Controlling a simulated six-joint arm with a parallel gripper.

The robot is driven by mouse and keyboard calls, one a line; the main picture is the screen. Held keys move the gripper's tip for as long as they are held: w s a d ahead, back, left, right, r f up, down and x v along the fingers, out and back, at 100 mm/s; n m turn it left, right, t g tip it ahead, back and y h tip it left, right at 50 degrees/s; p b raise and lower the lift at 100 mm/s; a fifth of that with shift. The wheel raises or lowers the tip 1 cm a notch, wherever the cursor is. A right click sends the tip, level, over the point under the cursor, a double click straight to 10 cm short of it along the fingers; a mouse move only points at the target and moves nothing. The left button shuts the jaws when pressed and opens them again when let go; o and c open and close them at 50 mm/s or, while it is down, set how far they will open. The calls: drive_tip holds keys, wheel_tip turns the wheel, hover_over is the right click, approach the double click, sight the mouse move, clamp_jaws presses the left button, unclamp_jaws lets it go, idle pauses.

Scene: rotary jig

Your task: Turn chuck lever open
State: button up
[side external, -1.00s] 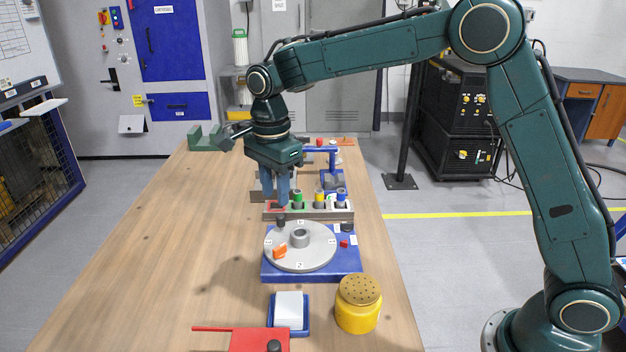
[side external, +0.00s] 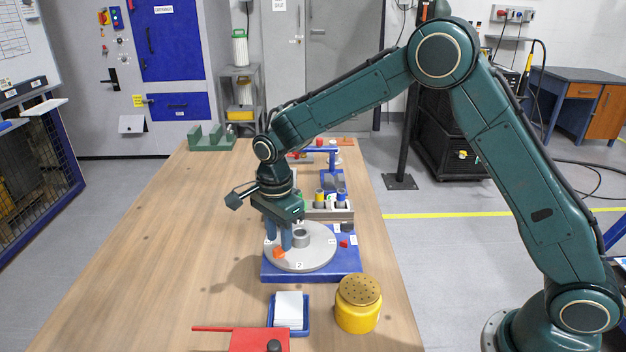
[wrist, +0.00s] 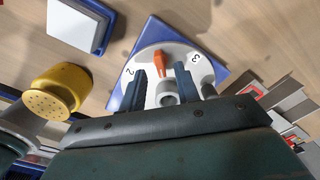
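The round grey turntable (side external: 322,258) sits on a blue base (side external: 350,268). It carries a grey chuck ring (side external: 301,239) in its middle and an orange lever (side external: 279,253) near its front-left part. In the wrist view the orange lever (wrist: 160,65) points away from the chuck ring (wrist: 166,93). My gripper (side external: 278,243) is low over the left part of the turntable, its fingers pointing down. In the wrist view my gripper (wrist: 161,70) is open, one finger on each side of the lever, with gaps showing. Contact with the turntable cannot be told.
A yellow jar (side external: 358,310) and a blue tray with a white block (side external: 289,308) stand in front of the base. A red piece with a handle (side external: 258,341) lies nearer. A rack (side external: 340,213) with coloured plugs stands behind.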

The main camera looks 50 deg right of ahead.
sight(280, 251)
drive_tip(key=shift+f, duration=1.15)
clamp_jaws()
